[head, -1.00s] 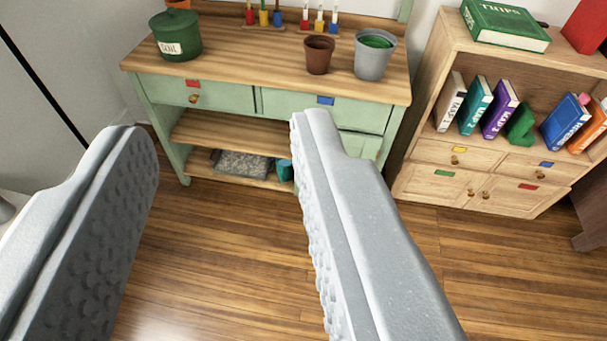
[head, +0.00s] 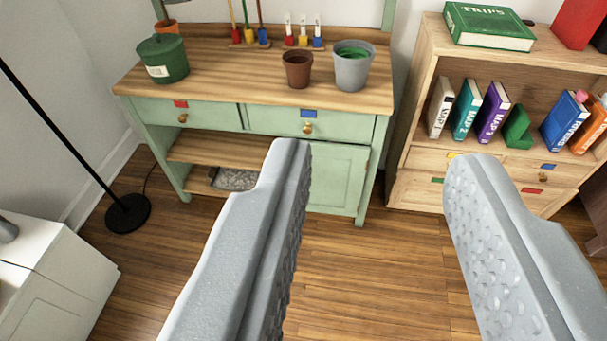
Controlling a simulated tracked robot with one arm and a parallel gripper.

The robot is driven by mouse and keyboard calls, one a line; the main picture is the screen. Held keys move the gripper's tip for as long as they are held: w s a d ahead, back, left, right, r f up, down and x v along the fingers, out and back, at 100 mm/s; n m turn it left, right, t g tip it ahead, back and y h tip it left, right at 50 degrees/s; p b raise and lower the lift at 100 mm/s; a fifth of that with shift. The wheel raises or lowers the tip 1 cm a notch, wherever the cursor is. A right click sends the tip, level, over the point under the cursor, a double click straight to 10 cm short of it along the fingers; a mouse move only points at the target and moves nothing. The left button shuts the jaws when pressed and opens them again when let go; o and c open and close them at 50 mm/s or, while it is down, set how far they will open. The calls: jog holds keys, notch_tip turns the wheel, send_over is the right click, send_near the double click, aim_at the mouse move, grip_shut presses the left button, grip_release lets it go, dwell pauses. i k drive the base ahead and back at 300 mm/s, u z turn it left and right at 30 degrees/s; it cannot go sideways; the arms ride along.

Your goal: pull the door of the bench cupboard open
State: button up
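The green bench (head: 215,88) with a wooden top stands ahead against the wall. Its cupboard door (head: 338,180) is the pale green panel at the lower right, below the drawer with the blue tag. The door looks shut; its left part is hidden behind my left finger, and I see no knob on the part that shows. My gripper (head: 368,165) is open and empty, its two grey fingers wide apart in the foreground. The fingers appear well short of the bench, with the door's right part showing between them.
A black lamp stand (head: 128,213) and a white cabinet (head: 55,285) are at left. Pots (head: 298,69) stand on the bench top. The wooden floor (head: 350,265) between is clear.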

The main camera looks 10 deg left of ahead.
aim_at(339, 173)
jog(key=z, duration=0.05)
jog(key=i, duration=1)
jog(key=u, duration=0.05)
